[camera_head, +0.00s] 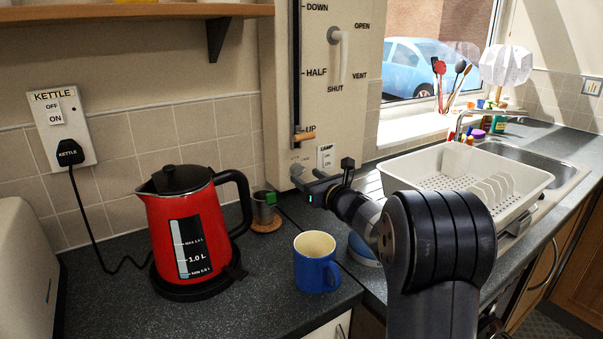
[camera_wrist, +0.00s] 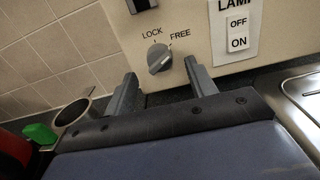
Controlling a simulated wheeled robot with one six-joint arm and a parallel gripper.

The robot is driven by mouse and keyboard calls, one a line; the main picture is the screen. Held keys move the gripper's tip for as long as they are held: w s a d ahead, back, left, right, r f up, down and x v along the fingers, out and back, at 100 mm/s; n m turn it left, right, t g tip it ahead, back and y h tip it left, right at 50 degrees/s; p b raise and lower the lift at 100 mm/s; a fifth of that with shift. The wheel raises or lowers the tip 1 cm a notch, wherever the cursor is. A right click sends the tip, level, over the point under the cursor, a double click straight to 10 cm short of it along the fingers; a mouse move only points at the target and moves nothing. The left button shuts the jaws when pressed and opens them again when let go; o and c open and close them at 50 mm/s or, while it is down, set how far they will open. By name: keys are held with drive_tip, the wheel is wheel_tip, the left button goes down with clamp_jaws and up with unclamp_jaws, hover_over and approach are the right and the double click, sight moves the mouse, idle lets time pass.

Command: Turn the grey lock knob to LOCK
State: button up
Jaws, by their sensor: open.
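The grey lock knob (camera_wrist: 159,58) is on the cream panel (camera_wrist: 110,20), below the printed words LOCK and FREE. Its ridge slants from lower left to upper right, the upper end toward FREE. My gripper (camera_wrist: 160,72) is open, with one finger on each side of the knob's place in the wrist view. Nothing is between the fingers, and I cannot tell how far the tips are from the knob. In the head view my gripper (camera_head: 318,183) is at the lower part of the panel, where the knob (camera_head: 297,170) shows small.
A LAMP switch (camera_wrist: 238,32) is right of the knob. A red kettle (camera_head: 185,225), a metal cup (camera_head: 264,206) and a blue mug (camera_head: 317,263) stand on the counter to the left and in front. A white dish rack (camera_head: 430,165) is at the right.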

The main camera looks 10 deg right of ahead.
sight(301, 174)
drive_tip(key=shift+x, duration=1.65)
drive_tip(key=shift+c, duration=0.4)
drive_tip(key=c, duration=0.9)
